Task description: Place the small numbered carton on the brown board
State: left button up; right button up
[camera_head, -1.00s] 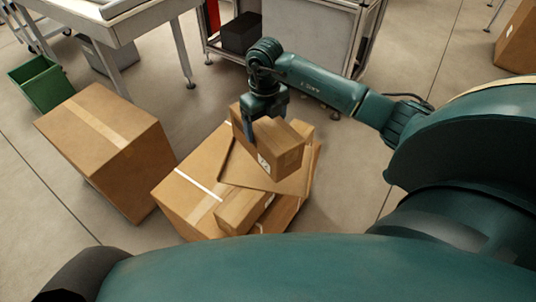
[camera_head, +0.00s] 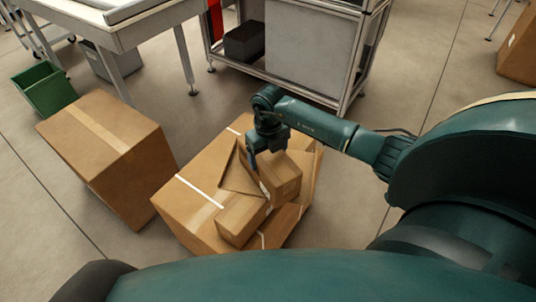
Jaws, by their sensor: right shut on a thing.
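The small carton (camera_head: 284,182), brown with a white label on its side, is in my right gripper (camera_head: 259,158) in the head view. The gripper is shut on its left part from above. The carton is over the brown board (camera_head: 235,178), hiding much of it; the board's left part shows beside the carton. I cannot tell whether the carton touches the board. My left gripper is not in view.
A large taped carton (camera_head: 188,205) lies under the board. Another small carton (camera_head: 240,222) sits close in front of the held one. A big carton (camera_head: 105,145) stands left. A green bin (camera_head: 45,90), a table (camera_head: 150,20) and a metal cart (camera_head: 310,45) stand behind.

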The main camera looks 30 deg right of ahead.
jog(key=o, duration=1.4)
jog(key=shift+f, duration=0.1)
jog(key=o, duration=0.3)
jog(key=shift+o, duration=0.2)
